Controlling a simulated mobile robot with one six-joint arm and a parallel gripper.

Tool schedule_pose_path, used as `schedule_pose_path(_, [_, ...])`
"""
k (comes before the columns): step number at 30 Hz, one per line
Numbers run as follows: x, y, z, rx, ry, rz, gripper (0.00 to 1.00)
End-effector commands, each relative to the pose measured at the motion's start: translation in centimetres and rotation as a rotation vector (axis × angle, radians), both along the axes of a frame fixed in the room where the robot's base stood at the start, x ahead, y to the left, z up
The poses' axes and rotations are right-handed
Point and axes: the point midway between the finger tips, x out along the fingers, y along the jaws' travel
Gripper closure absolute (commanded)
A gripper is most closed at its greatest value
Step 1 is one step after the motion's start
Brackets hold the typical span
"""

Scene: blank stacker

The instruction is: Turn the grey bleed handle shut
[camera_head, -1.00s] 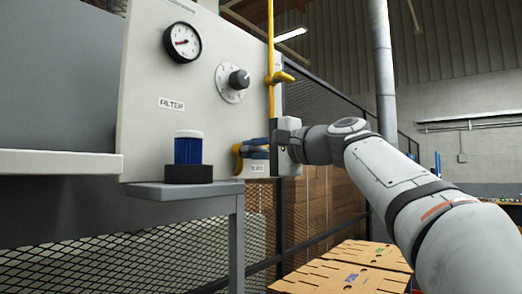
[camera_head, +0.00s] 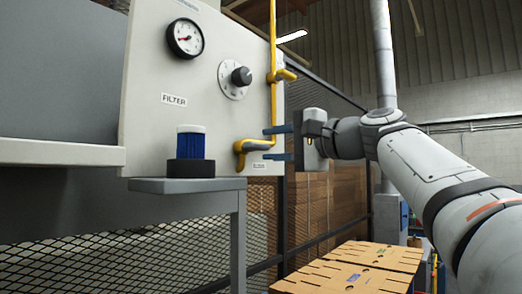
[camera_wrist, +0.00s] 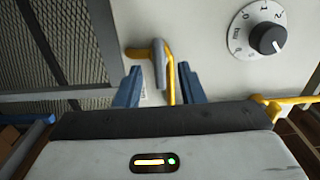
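The grey bleed handle (camera_wrist: 159,65) shows in the wrist view against the pale panel, at the bent end of the yellow pipe (camera_wrist: 170,82). It lies roughly in line with the pipe there. My gripper (camera_wrist: 159,70) is open, with one blue finger on each side of the handle in the picture and a gap on both sides. In the head view my gripper (camera_head: 265,143) is by the panel's lower right edge, its fingers pointing left beside the yellow pipe bend (camera_head: 243,148). The handle is hard to make out there.
The panel carries a gauge (camera_head: 185,38), a black knob (camera_head: 241,76) and a filter label (camera_head: 174,99). A blue filter jar (camera_head: 190,147) stands on a grey shelf (camera_head: 206,185). Another yellow fitting (camera_head: 286,75) juts out above my gripper. Cardboard (camera_head: 350,268) lies below.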

Motion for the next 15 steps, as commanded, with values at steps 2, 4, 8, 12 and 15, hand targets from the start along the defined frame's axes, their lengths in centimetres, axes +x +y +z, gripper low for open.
schedule_pose_path(2, [-0.7, -1.0, -0.1, 0.000, -0.001, -0.003, 0.65])
schedule_pose_path(4, [-1.1, -1.5, -0.1, -0.001, -0.001, -0.002, 0.65])
schedule_pose_path(8, [-1.6, -2.0, 0.0, 0.001, -0.001, -0.001, 0.65])
schedule_pose_path(12, [-1.7, -2.1, 0.0, 0.001, -0.001, 0.001, 0.65])
schedule_pose_path(15, [-1.7, -2.0, 0.0, 0.000, 0.000, 0.001, 0.65])
